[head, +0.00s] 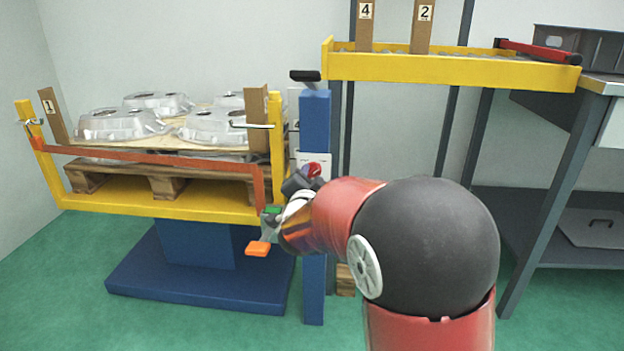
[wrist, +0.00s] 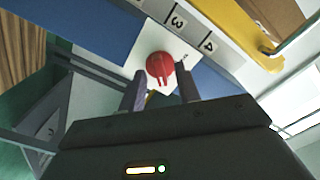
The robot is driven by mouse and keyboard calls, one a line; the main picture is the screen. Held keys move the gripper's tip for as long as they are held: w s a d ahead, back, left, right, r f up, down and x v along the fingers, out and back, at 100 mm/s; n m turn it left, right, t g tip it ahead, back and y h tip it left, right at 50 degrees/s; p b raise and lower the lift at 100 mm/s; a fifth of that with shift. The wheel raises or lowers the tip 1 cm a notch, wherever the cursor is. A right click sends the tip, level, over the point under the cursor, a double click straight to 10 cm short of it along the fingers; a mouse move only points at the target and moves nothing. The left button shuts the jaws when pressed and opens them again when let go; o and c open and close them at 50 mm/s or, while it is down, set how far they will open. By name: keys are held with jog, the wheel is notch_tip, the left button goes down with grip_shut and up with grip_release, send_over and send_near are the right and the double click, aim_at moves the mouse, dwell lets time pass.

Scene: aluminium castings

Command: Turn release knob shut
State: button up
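The release knob is round and red, on a white plate (wrist: 148,34) with number labels, fixed to a blue post (head: 315,122). The knob (wrist: 160,66) shows in the middle of the wrist view, with two short red marks or prongs at its lower edge. In the head view the knob (head: 314,170) shows just above my gripper (head: 299,184). In the wrist view my gripper (wrist: 159,78) is open, one finger on each side of the knob's lower part. The fingers look apart from the knob; I cannot tell how deep they reach. My arm hides part of the plate.
A yellow lift frame (head: 160,205) holds a wooden pallet (head: 160,182) with several aluminium castings (head: 122,122), left of the post. A red-orange bar (head: 160,158) crosses its front. A yellow tray (head: 440,70) and a grey workbench (head: 606,85) stand right. Green floor is free at front left.

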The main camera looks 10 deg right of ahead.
jog(key=shift+w, duration=0.1)
jog(key=shift+c, duration=0.2)
grip_shut()
jog(key=shift+n, duration=0.3)
jog(key=n+p, duration=0.1)
jog(key=n, duration=0.2)
jog(key=n+p, duration=0.2)
jog(key=n, duration=0.3)
jog(key=shift+r, duration=0.1)
jog(key=n+p, duration=0.2)
jog(key=n, duration=0.2)
jog(key=shift+n, duration=0.3)
jog(key=n+p, duration=0.2)
jog(key=n, duration=0.2)
jog(key=shift+n+p, duration=0.3)
jog(key=shift+p, duration=0.1)
